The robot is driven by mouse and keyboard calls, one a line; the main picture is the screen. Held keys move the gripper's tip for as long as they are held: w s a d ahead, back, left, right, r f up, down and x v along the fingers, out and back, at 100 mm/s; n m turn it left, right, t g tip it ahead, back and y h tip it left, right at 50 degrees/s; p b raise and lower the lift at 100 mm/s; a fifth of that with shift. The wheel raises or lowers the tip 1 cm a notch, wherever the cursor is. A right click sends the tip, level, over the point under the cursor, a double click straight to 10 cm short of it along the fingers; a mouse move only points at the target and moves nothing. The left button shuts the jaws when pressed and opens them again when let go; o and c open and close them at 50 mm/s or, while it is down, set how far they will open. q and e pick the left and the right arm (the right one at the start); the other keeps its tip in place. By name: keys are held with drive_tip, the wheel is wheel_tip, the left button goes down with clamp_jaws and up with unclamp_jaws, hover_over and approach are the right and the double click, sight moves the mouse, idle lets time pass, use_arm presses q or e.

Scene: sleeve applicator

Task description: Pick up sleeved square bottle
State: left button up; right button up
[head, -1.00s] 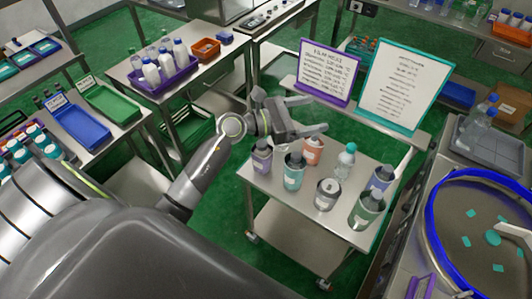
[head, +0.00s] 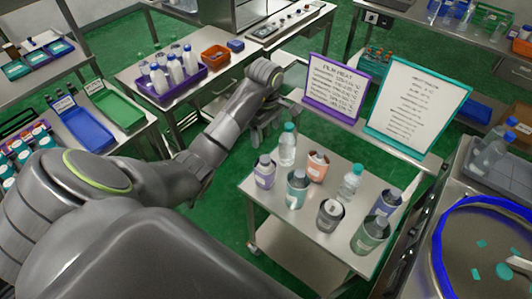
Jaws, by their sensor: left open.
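Several bottles stand upright on the small steel cart (head: 290,232). They include a purple-sleeved one (head: 264,174), a teal-sleeved one (head: 297,190), an orange-sleeved one (head: 317,167), a grey one (head: 330,214), a blue-purple one (head: 386,203) and a green one (head: 369,236). Two clear bottles with teal caps (head: 287,147) (head: 350,182) stand among them. I cannot tell which is the square sleeved bottle. My left gripper (head: 263,132) is open and empty, pointing down beyond the cart's far left corner, apart from the bottles. My right gripper is out of view.
A purple sign (head: 337,88) and a teal-framed sign (head: 415,105) stand behind the cart. A blue-rimmed round table (head: 450,215) is at the right. A purple tray of white bottles (head: 176,88) sits on the back-left table. Green floor shows left of the cart.

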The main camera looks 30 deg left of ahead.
sight(266, 157)
use_arm(q)
wheel_tip(266, 157, down, 12)
drive_tip(key=b, duration=1.1)
drive_tip(key=shift+r, duration=0.1)
drive_tip(key=shift+s+f+b, duration=0.1)
drive_tip(key=shift+f+b, duration=0.3)
drive_tip(key=shift+f, duration=0.05)
drive_tip(key=shift+s+f+b, duration=0.1)
drive_tip(key=shift+f+b, duration=0.35)
drive_tip(key=shift+s+d+f+p, duration=0.15)
drive_tip(key=shift+s+f+p, duration=0.05)
drive_tip(key=shift+f+p, duration=0.8)
drive_tip(key=shift+f, duration=0.65)
drive_tip(key=c, duration=1.1)
drive_tip(key=shift+w, duration=0.1)
drive_tip(key=shift+c, duration=0.9)
drive_tip(key=shift+r, duration=0.15)
